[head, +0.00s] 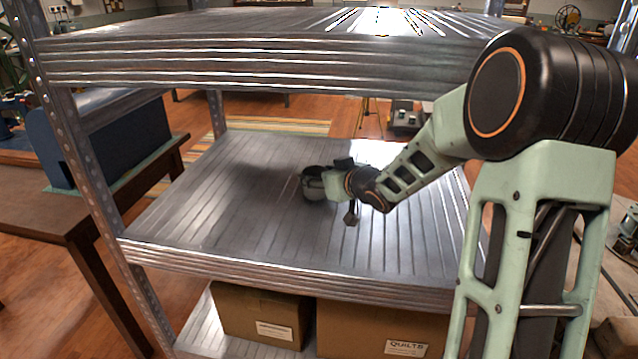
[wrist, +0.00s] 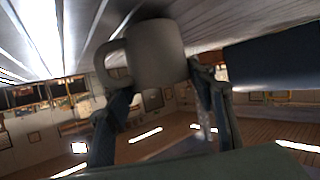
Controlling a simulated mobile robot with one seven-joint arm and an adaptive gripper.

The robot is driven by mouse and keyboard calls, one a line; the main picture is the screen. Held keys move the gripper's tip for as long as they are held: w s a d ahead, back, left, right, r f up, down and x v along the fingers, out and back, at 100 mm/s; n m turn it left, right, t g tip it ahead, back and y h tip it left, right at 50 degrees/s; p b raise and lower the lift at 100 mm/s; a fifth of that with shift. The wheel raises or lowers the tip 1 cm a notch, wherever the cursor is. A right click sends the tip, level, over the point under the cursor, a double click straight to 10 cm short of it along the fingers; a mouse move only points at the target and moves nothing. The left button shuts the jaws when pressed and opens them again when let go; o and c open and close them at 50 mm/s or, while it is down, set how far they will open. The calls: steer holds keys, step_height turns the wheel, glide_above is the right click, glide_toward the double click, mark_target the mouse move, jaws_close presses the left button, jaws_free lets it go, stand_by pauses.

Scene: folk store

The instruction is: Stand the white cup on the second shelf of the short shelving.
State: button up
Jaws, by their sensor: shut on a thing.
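The white cup (wrist: 155,52) is between the two fingers of my gripper (wrist: 160,80) in the wrist view, its handle to the left. It looks grey in the shade. In the head view the cup (head: 311,184) is small and partly hidden by my gripper (head: 326,186), low over the middle of the metal shelf (head: 220,220). This shelf is between a higher deck and a lower one. In the tilted wrist view the ribbed shelf (wrist: 75,30) is at the top, close against the cup. I cannot tell whether they touch.
The upper deck (head: 260,62) spans above my forearm. Cardboard boxes (head: 262,314) stand on the lower deck. Metal posts (head: 95,190) bound the shelf corners. The shelf around the cup is bare. A wooden table (head: 60,212) with a blue box (head: 105,140) stands at left.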

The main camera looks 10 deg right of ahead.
steer(key=shift+f, duration=0.3)
steer(key=o, duration=1.2)
steer(key=shift+r, duration=0.2)
steer(key=shift+p+v, duration=2.25)
steer(key=shift+v, duration=3.75)
steer(key=shift+f, duration=0.1)
